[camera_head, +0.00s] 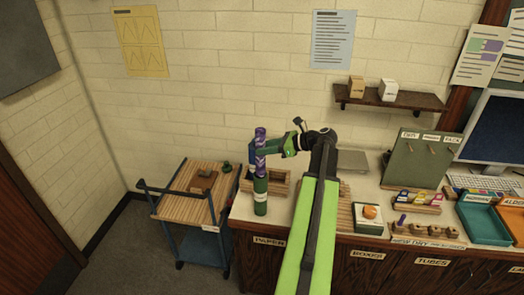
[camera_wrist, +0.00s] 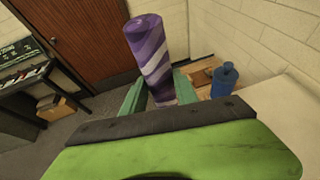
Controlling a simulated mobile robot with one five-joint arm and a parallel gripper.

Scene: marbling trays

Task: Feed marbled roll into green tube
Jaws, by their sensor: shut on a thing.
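The marbled roll (camera_head: 260,137), purple with white swirls, stands upright in my gripper (camera_head: 259,152). In the wrist view the roll (camera_wrist: 148,48) rises between the two green fingers of my gripper (camera_wrist: 160,92), which is shut on it. The green tube (camera_head: 260,197), with a white label band, stands upright at the left end of the counter, directly below the roll in the head view. The roll's lower end meets the tube's top there. I cannot tell whether it is inside or just above, and the wrist view hides the tube.
A wooden box (camera_head: 280,187) stands close behind the tube. A cart (camera_head: 183,207) with a wooden top is to the left of the counter. To the right are a small box with an orange item (camera_head: 370,214), a green board (camera_head: 418,160) and coloured trays (camera_head: 484,222).

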